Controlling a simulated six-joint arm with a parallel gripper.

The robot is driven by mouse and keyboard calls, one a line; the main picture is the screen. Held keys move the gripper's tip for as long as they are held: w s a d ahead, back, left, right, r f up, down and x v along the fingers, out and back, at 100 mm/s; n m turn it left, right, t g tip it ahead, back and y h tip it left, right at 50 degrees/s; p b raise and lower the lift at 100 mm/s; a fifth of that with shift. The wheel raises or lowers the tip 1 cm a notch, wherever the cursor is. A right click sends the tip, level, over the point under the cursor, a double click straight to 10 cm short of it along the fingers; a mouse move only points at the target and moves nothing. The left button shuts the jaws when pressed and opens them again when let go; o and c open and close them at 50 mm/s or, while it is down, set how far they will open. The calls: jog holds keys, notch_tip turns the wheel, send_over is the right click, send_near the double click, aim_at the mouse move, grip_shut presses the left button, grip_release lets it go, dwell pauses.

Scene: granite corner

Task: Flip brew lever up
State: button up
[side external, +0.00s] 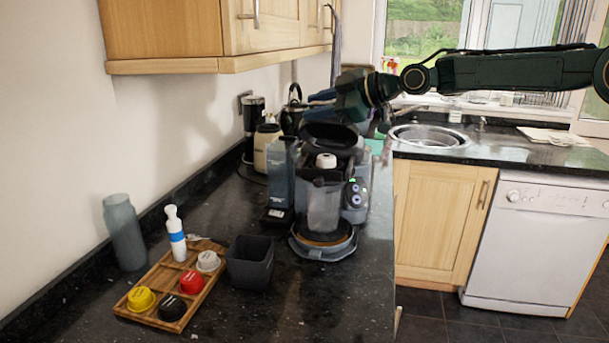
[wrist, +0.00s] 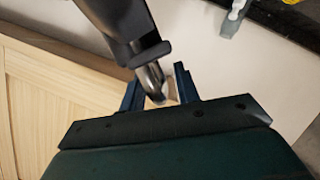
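The coffee machine (side external: 322,205) stands on the dark counter. Its dark top part (side external: 330,136) is raised and tilted, with a white pod-like piece (side external: 326,160) below it. My gripper (side external: 318,104) is just above and behind this top part, fingers pointing left and apart. In the wrist view, a dark lever-like part with a shiny metal end (wrist: 152,78) reaches down between the spread blue fingers of my gripper (wrist: 158,90). I cannot tell whether the fingers touch it.
A dark square cup (side external: 250,262) and a grey cylinder (side external: 124,232) stand nearby. A kettle (side external: 293,112) and jars are behind. The wall cabinet (side external: 215,30) hangs above left.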

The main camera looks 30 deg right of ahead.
jog(key=v, duration=1.3)
jog(key=shift+s+d, duration=0.15)
jog(key=shift+s, duration=0.1)
jog(key=s+d+f+m+g+h, duration=0.1)
jog(key=s+f+m, duration=0.3)
jog(key=s, duration=0.7)
jog(key=s+d+f+m+g+h, duration=0.1)
jog(key=s+f+m+g+h, duration=0.2)
jog(key=s+f, duration=0.4)
jog(key=s+f+m+g+h, duration=0.2)
jog(key=s+f+m, duration=0.3)
jog(key=s, duration=1.1)
jog(key=shift+s+d+f+m+h, duration=0.4)
jog(key=shift+m+h, duration=0.3)
jog(key=shift+h, duration=0.1)
jog(key=shift+o, duration=0.5)
